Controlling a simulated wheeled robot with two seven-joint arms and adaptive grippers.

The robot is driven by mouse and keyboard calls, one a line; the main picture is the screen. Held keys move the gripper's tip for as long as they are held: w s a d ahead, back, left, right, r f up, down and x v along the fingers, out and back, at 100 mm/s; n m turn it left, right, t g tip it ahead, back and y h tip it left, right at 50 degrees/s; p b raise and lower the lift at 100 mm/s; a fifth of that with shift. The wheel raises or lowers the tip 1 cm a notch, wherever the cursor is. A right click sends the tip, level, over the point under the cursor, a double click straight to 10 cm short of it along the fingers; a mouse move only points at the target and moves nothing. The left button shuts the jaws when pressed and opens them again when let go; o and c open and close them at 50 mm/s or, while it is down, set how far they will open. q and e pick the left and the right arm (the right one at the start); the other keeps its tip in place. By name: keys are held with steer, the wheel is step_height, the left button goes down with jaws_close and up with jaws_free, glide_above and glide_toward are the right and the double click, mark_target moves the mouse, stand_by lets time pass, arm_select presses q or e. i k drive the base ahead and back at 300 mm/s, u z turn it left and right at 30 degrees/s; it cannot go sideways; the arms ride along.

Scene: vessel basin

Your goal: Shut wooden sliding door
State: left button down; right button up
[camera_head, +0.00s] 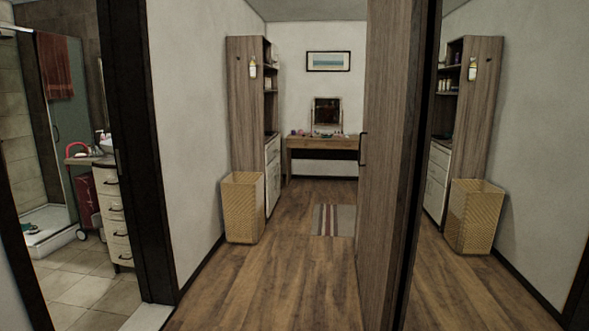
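A tall brown wooden panel (380,180) stands right of the middle, seen at a steep angle. It looks like the wooden sliding door, and a small dark handle (362,149) shows at its far left edge. A dark upright edge borders it on the right, beside a large mirror (480,270). From this angle I cannot tell how far the door stands open. Neither of my grippers is in view.
Wooden floor (290,270) runs clear ahead to a striped rug (333,220) and a wooden dressing table (322,142). A wicker basket (243,208) and tall shelf cabinet (246,110) line the left wall. A dark-framed doorway (130,150) opens onto a tiled bathroom at left.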

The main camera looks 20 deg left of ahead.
mark_target(399, 32)
steer(key=u, duration=0.95)
steer(key=i, duration=1.55)
steer(key=z, duration=1.65)
